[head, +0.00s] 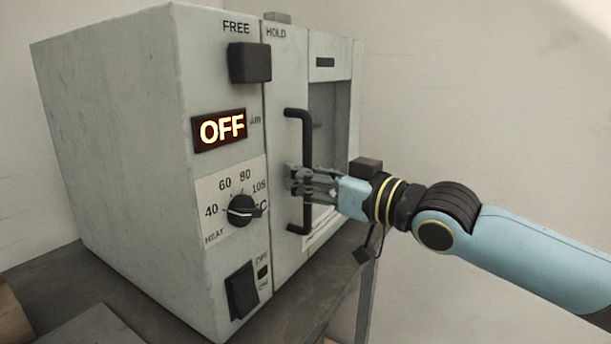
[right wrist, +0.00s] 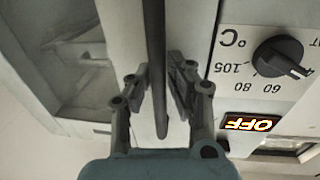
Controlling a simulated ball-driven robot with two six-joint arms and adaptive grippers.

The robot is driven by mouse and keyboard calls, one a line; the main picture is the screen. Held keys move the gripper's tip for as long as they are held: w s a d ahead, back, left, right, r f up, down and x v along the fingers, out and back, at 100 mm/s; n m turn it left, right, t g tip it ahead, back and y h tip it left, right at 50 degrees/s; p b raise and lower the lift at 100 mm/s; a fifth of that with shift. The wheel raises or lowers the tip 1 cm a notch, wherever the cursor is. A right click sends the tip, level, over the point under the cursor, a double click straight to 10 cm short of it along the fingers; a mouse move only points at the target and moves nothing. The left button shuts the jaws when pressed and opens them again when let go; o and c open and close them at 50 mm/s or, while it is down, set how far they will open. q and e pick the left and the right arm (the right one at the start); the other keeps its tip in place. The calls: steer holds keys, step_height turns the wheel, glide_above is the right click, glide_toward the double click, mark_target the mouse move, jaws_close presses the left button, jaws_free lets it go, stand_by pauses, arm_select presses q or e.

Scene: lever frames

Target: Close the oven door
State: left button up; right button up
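The grey-white oven (head: 110,110) stands with its front toward the right of the head view. Its door (head: 286,250) carries a black upright bar handle (head: 306,222). The door looks near flush with the control panel; I cannot tell whether a small gap is left. My right gripper (head: 296,181) is at the middle of the handle. In the right wrist view its fingers (right wrist: 160,88) lie close on both sides of the handle (right wrist: 154,30) and look shut on it; exact finger contact is hard to see. My left gripper is not in view.
The control panel has a black block (head: 250,62) under "FREE", beside "HOLD", a lit "OFF" display (head: 220,130), a heat dial (head: 242,210) and a rocker switch (head: 241,291). The oven rests on a dark table (head: 60,290). A plain wall is behind it.

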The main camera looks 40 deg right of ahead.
mark_target(307, 114)
steer(key=o, duration=0.3)
steer(key=shift+w+a, duration=0.1)
steer(key=shift+w, duration=0.05)
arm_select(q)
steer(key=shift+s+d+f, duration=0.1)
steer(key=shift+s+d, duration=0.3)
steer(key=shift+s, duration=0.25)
arm_select(e)
step_height(307, 114, up, 10)
steer(key=shift+f, duration=0.1)
